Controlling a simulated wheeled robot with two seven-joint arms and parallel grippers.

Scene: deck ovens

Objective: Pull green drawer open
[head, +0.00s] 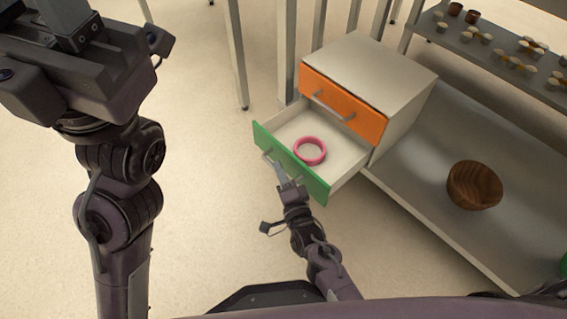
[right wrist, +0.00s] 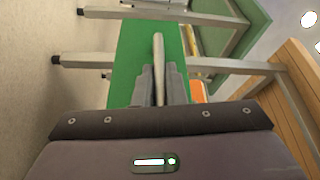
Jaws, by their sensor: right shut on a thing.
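The green drawer (head: 318,187) is the lower drawer of a small white cabinet (head: 395,62) and stands pulled out, its inside open to view. A pink ring (head: 310,150) lies in it. My right gripper (head: 279,172) is at the front of the green drawer and shut on its grey bar handle (head: 268,157). In the right wrist view the handle (right wrist: 159,58) stands between the fingers, with the green front (right wrist: 128,70) behind. My left gripper (head: 75,20) is raised at the top left, away from the cabinet; its fingertips cannot be made out.
The orange upper drawer (head: 342,103) is closed. A grey metal shelf (head: 420,180) right of the cabinet bears a wooden bowl (head: 474,186). A higher shelf (head: 484,48) at top right holds several small items. The floor left of the drawer is clear.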

